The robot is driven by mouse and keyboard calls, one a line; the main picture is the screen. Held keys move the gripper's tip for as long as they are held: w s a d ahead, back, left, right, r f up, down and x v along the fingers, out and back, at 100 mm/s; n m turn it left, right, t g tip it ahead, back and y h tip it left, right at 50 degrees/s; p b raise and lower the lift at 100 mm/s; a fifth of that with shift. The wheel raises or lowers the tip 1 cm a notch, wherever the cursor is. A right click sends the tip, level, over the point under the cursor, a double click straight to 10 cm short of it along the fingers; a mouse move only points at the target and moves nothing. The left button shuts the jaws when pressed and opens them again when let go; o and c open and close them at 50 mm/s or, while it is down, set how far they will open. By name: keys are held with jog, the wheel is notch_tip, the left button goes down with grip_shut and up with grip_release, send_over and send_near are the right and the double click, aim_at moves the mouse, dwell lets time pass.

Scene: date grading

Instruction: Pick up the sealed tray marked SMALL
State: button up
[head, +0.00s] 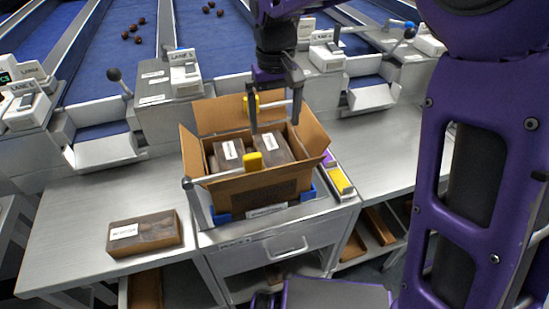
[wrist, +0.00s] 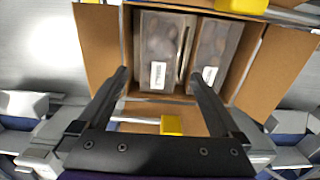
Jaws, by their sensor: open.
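Two sealed dark trays with white labels lie side by side in an open cardboard box (head: 258,188): a left tray (head: 228,150) and a right tray (head: 265,147). The wrist view shows both, one tray (wrist: 160,45) and the other tray (wrist: 212,50), with a narrow gap between them. A third sealed tray (head: 160,233) with a white label lies on the bench left of the box. The label words are too small to read, so I cannot tell which is SMALL. My gripper (head: 275,125) is open and empty over the box; its fingertips (wrist: 160,73) show near the trays' label ends.
The box's flaps (head: 221,115) stand open, with yellow-ended clamps (head: 253,160) at its sides. It sits in a blue holder (head: 222,217) above a drawer (head: 270,247). Chutes and lane units (head: 184,75) stand behind. Bare bench (head: 90,205) lies at left.

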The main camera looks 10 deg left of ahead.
aim_at(274, 151)
jog(key=f, duration=0.4)
jog(key=f+b, duration=0.1)
jog(key=f, duration=0.4)
jog(key=shift+w+a+f, duration=0.1)
jog(key=shift+w, duration=0.1)
jog(key=c, duration=1.2)
